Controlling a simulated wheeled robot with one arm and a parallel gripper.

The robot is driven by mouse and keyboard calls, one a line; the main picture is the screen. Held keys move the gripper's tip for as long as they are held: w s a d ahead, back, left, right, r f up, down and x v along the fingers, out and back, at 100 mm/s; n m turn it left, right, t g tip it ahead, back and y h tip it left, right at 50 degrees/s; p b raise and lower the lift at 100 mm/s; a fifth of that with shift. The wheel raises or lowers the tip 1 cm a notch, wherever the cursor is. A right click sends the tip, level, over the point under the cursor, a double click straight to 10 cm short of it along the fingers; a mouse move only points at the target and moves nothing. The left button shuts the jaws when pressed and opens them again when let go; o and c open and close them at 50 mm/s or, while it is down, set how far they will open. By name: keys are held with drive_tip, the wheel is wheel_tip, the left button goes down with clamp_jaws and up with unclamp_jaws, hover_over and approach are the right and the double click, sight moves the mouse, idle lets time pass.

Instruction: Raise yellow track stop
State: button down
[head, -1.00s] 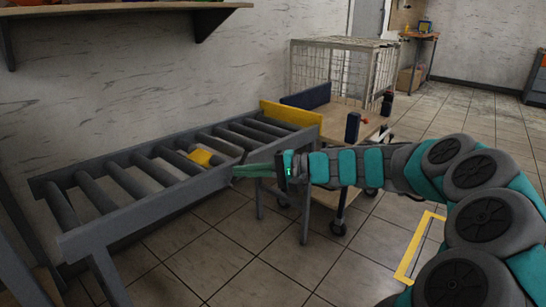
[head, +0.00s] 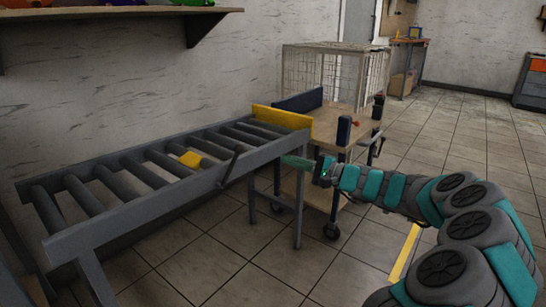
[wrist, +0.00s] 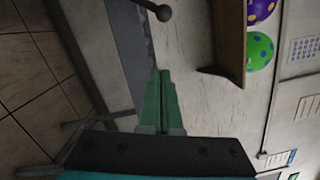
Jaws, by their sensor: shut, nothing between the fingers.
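The yellow track stop (head: 282,118) is a yellow board standing across the far end of the grey roller track (head: 75,235). The stop does not show clearly in the wrist view.
A small yellow piece (head: 191,159) lies on the rollers. A wooden-topped cart (head: 330,124) with dark blue end pieces stands beyond the track. A wire cage (head: 325,72) is behind it. A wall shelf (head: 110,14) hangs at upper left. Open tiled floor lies to the right.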

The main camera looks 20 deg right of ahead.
drive_tip(key=w+a+r, duration=0.1)
drive_tip(key=w+a, duration=0.3)
drive_tip(key=a, duration=0.5)
drive_tip(key=shift+w+a+r+p, duration=0.25)
drive_tip(key=shift+w+a+p, duration=0.1)
drive_tip(key=shift+r, duration=0.15)
drive_tip(key=shift+s+a+r+n+b, duration=0.15)
drive_tip(key=shift+a+r+n+b, duration=0.05)
drive_tip(key=shift+n+b, duration=0.25)
